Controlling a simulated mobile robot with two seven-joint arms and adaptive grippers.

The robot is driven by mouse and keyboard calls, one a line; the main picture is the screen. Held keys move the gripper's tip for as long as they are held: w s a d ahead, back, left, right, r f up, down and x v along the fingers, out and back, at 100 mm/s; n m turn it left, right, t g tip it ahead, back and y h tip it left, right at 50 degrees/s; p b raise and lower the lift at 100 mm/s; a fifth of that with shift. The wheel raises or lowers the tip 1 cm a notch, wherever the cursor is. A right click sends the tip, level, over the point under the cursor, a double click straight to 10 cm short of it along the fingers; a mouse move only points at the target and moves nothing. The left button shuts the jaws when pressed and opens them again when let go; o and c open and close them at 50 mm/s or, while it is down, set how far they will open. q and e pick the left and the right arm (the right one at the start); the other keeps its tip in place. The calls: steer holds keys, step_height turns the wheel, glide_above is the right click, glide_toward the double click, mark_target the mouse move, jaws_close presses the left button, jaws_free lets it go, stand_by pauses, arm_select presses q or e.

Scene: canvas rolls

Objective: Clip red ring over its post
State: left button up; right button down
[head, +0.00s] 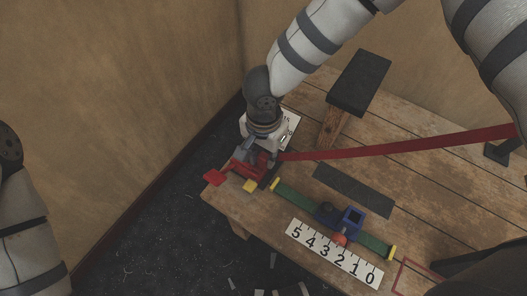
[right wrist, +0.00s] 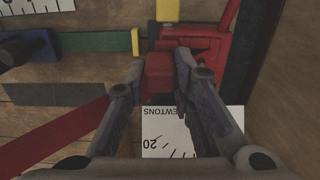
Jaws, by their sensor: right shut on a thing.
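My right gripper (head: 262,160) is low at the table's far-left corner. In the right wrist view its fingers (right wrist: 160,85) are shut on a small red block-like piece (right wrist: 158,72), which I take for the red ring; no hole shows. A red strap (head: 400,145) runs from the gripper across the table to the right; it also shows in the right wrist view (right wrist: 60,132). Just beyond the fingers is a red bracket (right wrist: 200,42). I cannot make out a post, or whether the ring touches the bracket. My left gripper is out of view.
A green rail (head: 293,195) with a blue slider (head: 353,216) lies beside a numbered scale (head: 333,253). A yellow block (head: 250,186) and red plate (head: 214,177) are at the table edge. A black-topped stand (head: 360,82) rises behind. A white NEWTONS card (right wrist: 165,140) lies under the gripper.

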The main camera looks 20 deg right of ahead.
steer(key=shift+f, duration=0.5)
steer(key=c, duration=1.3)
jaws_free()
steer(key=shift+r, duration=0.1)
step_height(320, 180, up, 12)
steer(key=shift+s, duration=0.1)
